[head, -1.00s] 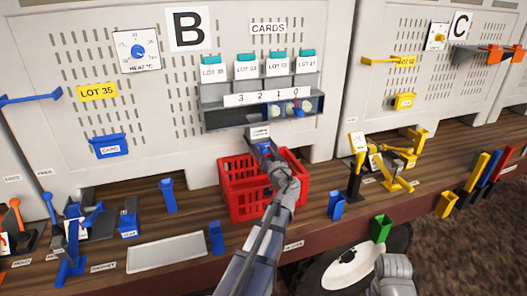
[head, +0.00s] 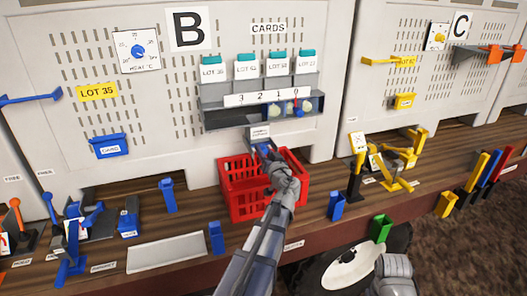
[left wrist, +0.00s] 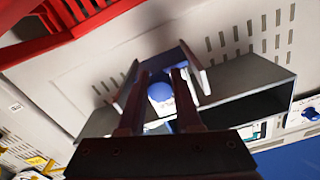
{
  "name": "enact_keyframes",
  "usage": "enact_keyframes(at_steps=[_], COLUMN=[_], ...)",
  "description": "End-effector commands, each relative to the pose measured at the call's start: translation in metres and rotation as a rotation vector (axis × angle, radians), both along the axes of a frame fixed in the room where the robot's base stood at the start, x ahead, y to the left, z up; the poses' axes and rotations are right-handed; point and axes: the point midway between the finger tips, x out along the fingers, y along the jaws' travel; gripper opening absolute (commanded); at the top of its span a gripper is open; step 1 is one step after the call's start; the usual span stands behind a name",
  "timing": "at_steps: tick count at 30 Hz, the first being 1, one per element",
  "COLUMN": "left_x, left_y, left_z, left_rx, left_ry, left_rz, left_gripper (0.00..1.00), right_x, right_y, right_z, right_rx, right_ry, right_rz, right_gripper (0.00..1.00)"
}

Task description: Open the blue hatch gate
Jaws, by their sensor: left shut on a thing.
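The blue hatch gate (head: 264,148) is a small blue part below the grey chute (head: 225,120), under a white label plate (head: 260,132). My left gripper (head: 268,156) reaches up to it and hides much of it in the head view. In the left wrist view, my left gripper (left wrist: 158,82) has its two fingers on either side of a blue part of the gate (left wrist: 170,64) with a round blue knob (left wrist: 160,92). It is shut on this part. My right gripper (head: 392,268) is low at the right, its jaws unclear.
A red crate (head: 238,203) stands on the wooden shelf directly below the gate, around my left forearm. Several pale round things lie in the chute behind the numbers. Blue holders and levers stand to the left, a yellow mechanism (head: 400,160) to the right.

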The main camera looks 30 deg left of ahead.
Motion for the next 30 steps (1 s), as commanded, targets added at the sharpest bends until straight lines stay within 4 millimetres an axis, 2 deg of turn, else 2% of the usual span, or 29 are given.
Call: enact_keyframes(at_steps=[23, 30], left_x=[0.000, -0.010], left_y=[-0.001, -0.011], left_z=[0.000, 0.000], left_rx=[-0.001, -0.001], left_ry=[-0.001, -0.002], left_rz=[-0.001, 0.000], left_gripper=[0.00, 0.00], right_x=[0.000, 0.000], right_y=[0.000, 0.000], right_z=[0.000, 0.000], right_rx=[0.000, 0.000], right_ry=[0.000, 0.000], right_rz=[0.000, 0.000], right_gripper=[0.50, 0.50])
